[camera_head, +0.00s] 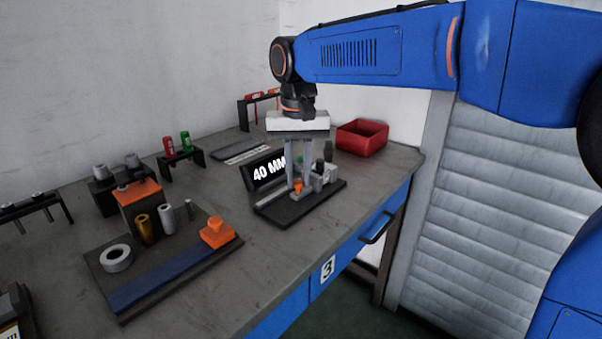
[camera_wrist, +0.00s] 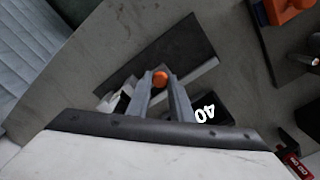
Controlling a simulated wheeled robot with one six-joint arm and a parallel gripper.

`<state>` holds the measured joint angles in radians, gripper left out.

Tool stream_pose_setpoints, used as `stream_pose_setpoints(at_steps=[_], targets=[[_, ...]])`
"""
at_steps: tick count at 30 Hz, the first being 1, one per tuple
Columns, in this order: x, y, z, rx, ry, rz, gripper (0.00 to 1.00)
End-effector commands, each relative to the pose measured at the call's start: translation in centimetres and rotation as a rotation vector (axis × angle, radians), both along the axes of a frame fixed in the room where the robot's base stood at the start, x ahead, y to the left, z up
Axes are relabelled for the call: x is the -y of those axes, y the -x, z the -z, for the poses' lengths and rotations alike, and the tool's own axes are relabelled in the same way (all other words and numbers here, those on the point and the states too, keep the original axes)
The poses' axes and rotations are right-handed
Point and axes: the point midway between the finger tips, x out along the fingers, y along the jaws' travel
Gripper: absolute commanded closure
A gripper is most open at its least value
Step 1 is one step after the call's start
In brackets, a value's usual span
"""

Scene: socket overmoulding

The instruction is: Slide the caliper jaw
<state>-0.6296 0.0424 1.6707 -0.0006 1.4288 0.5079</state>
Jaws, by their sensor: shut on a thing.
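The caliper fixture is a dark base plate (camera_head: 285,216) with a light metal rail (camera_head: 268,203) along it. The plate also shows in the wrist view (camera_wrist: 150,52). A black sign (camera_head: 262,172) reading "40 MM" stands behind the rail. An orange knob (camera_head: 298,186) sits on the fixture and shows between my fingers in the wrist view (camera_wrist: 160,78). My gripper (camera_head: 299,190) points down and is shut on the orange knob. Grey blocks (camera_head: 325,176) stand on the plate to the right of the fingers. My fingers hide part of the jaw below the knob.
A red bin (camera_head: 362,138) stands behind the fixture on the right. A dark tray (camera_head: 112,282) at the left front holds a white ring (camera_head: 116,258), cylinders and an orange block (camera_head: 217,232). Small racks line the wall. Bare table lies between tray and fixture.

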Motion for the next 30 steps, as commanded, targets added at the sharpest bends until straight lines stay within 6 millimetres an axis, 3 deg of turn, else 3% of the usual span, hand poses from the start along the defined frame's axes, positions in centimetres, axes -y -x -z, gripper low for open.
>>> stream_pose_setpoints(at_steps=[6, 14, 15, 17, 26, 30], targets=[[-1.5, 1.9, 0.0, -0.001, -0.001, -0.003, 1.00], [-1.6, 2.0, 0.0, -0.004, -0.001, -0.002, 1.00], [-1.6, 2.0, 0.1, -0.004, -0.001, -0.002, 0.73], [-1.6, 2.0, 0.0, -0.003, -0.002, -0.002, 0.61], [-1.5, 1.9, -0.1, -0.001, -0.001, -0.002, 0.61], [-1.5, 1.8, -1.0, 0.002, -0.002, -0.001, 0.61]])
